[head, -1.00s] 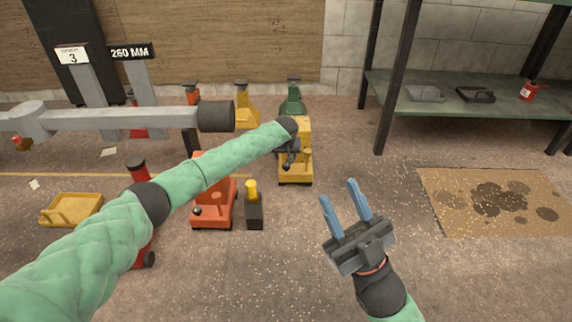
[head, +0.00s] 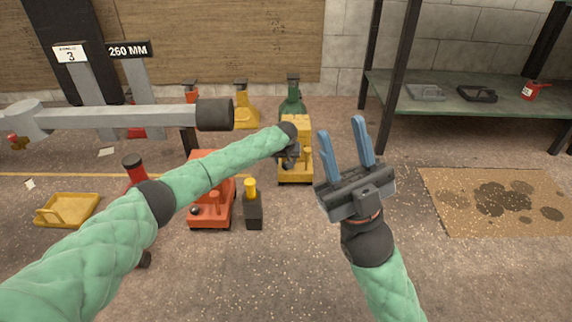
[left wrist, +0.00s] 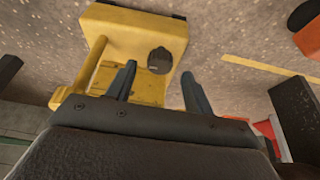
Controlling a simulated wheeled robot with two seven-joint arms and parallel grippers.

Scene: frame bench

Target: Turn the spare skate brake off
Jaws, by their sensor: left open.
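A yellow skate (head: 296,176) stands on the floor beyond the end of my left arm. It also fills the top of the left wrist view (left wrist: 135,30), with a round black knob (left wrist: 160,58) on its face and a yellow bar along one side. My left gripper (left wrist: 157,76) is open over this skate, its blue fingers apart and the knob just beyond the gap. I cannot tell whether a finger touches the skate. In the head view the left gripper is mostly hidden by its own wrist. My right gripper (head: 341,127) is open and empty, in the air right of the skate.
An orange-red skate (head: 213,205) and a black block with a yellow top (head: 252,208) stand left of the yellow skate. A grey beam (head: 130,117) extends above them. A yellow tray (head: 68,210) lies left.

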